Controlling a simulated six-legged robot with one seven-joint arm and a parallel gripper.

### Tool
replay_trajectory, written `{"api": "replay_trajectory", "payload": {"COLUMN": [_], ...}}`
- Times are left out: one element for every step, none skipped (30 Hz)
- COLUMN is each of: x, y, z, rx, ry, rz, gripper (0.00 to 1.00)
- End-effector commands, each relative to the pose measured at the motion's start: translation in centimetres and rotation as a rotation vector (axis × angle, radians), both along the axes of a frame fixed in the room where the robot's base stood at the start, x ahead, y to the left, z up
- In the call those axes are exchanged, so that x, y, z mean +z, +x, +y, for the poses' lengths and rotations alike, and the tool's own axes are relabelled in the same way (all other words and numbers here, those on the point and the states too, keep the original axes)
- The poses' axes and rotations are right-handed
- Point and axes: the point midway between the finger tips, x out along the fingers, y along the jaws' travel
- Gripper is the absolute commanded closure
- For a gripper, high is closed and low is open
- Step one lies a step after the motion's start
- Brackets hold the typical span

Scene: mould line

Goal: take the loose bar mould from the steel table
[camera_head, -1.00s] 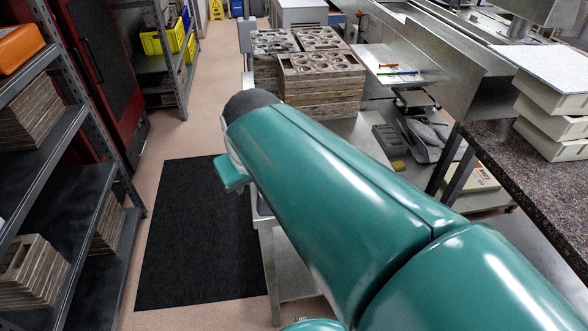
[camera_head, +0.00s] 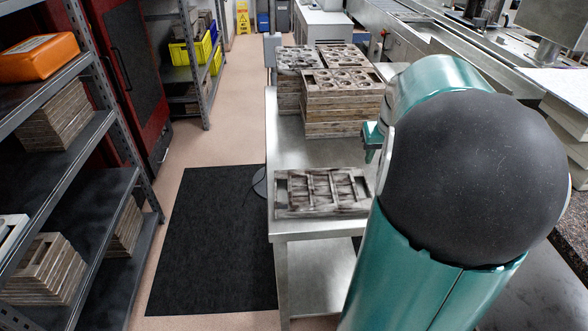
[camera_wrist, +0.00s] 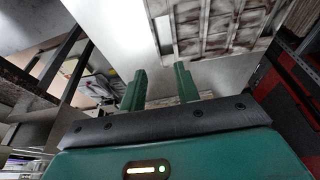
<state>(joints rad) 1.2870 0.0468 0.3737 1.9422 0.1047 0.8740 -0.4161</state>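The loose bar mould (camera_head: 322,191) lies flat near the front end of the steel table (camera_head: 287,229). It is a grey-brown stained rectangle with long bar-shaped hollows. In the wrist view the mould (camera_wrist: 212,27) shows at the top, beyond the fingertips. My gripper (camera_wrist: 159,79) has its two green fingers apart with nothing between them. A gap lies between the fingers and the mould. In the head view my arm covers the table's right side, and only a green part of the gripper (camera_head: 373,142) shows beside it, right of the mould.
Stacks of moulds with round hollows (camera_head: 338,100) stand behind the loose mould. Bare steel lies between them. A shelf rack (camera_head: 75,150) with more moulds stands at left. A black mat (camera_head: 215,240) covers the floor between rack and table.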

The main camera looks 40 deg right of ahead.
Motion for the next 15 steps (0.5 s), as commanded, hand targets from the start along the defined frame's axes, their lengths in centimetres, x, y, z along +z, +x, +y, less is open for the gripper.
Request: {"api": "replay_trajectory", "payload": {"x": [-0.2,-0.3,-0.5,-0.7,-0.9,-1.4,-1.9,-2.4,-3.2,-3.8,-4.3,-5.1,-5.7,-6.2,-6.9], "y": [-0.3,-0.4,-0.4,-0.4,-0.4,-0.3,-0.1,0.0,0.2,0.3,0.5,0.7,0.8,1.0,1.1], "z": [-0.7,-1.0,-1.2,-1.3,-1.3,-1.4,-1.4,-1.5,-1.6,-1.7,-1.8,-1.9,-2.0,-2.0,-2.1], "rx": [-0.01,-0.012,-0.014,-0.015,-0.015,-0.014,-0.014,-0.014,-0.014,-0.014,-0.012,-0.012,-0.014,-0.014,-0.014], "ry": [0.006,0.007,0.008,0.009,0.009,0.01,0.011,0.011,0.012,0.012,0.012,0.012,0.013,0.011,0.011], "rz": [-0.002,-0.003,-0.004,-0.004,-0.004,-0.002,-0.002,-0.001,-0.003,-0.003,-0.002,-0.003,-0.002,-0.004,-0.001], "gripper": [0.68,0.68,0.68,0.68,0.68,0.68,0.68,0.68,0.68,0.68,0.68,0.68,0.68,0.68,0.68]}}
